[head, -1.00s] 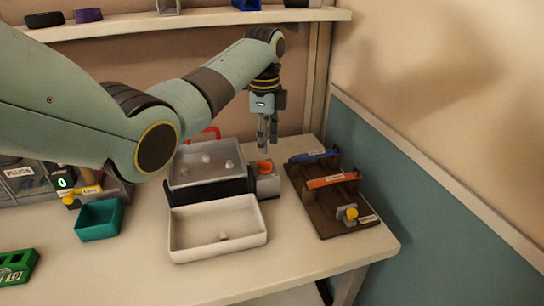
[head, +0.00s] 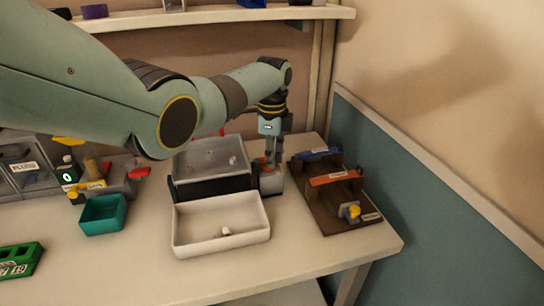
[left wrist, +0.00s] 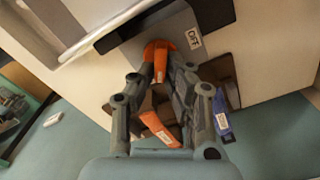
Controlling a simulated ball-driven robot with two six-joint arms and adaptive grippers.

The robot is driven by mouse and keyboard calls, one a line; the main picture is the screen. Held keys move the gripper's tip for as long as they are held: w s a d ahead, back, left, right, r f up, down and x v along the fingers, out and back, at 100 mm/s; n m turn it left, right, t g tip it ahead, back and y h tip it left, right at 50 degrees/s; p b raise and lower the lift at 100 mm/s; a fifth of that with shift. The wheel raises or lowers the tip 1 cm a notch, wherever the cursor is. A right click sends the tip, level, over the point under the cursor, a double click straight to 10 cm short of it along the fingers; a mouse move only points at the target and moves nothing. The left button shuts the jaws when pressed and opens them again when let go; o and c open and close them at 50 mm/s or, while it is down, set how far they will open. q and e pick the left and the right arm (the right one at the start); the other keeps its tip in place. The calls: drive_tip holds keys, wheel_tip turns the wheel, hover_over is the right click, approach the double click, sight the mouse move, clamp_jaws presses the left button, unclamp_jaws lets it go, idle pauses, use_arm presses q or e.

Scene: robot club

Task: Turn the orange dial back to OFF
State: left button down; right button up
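The orange dial (head: 262,164) sits on top of a small grey box (head: 271,183) at the back right of the bench, mostly hidden by my fingers in the head view. My left gripper (head: 273,160) points down over it. In the left wrist view, the dial (left wrist: 158,47) is at the fingertips (left wrist: 163,75), its orange ridge between the two fingers. Whether they press on it is too small to tell. An OFF label (left wrist: 193,39) is on the box beside the dial, to the right. My right gripper is not in view.
A brown rack (head: 325,208) with orange and blue handles stands close on the right. A teal bin (head: 103,228) is further left.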

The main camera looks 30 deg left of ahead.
use_arm(q)
drive_tip(key=shift+w+a+n+p, duration=0.1)
drive_tip(key=shift+n+p, duration=0.3)
drive_tip(key=shift+n, duration=1.1)
drive_tip(key=shift+w+n, duration=0.1)
drive_tip(key=shift+n, duration=0.8)
drive_tip(key=n, duration=0.3)
drive_tip(key=shift+w+a+n+p, duration=0.1)
drive_tip(key=shift+a+n+p, duration=0.1)
drive_tip(key=shift+n+p, duration=0.15)
drive_tip(key=n, duration=0.3)
drive_tip(key=shift+a+n, duration=0.2)
drive_tip(key=shift+n, duration=0.05)
drive_tip(key=n, duration=0.4)
drive_tip(key=n+p, duration=0.1)
drive_tip(key=n, duration=0.1)
drive_tip(key=shift+a, duration=0.3)
drive_tip(key=n, duration=0.6)
drive_tip(key=shift+s+a+p, duration=0.2)
drive_tip(key=shift+p, duration=0.1)
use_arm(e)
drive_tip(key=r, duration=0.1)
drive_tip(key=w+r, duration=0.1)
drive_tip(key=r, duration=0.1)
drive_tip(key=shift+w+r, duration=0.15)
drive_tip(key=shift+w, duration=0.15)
use_arm(q)
drive_tip(key=shift+f, duration=0.1)
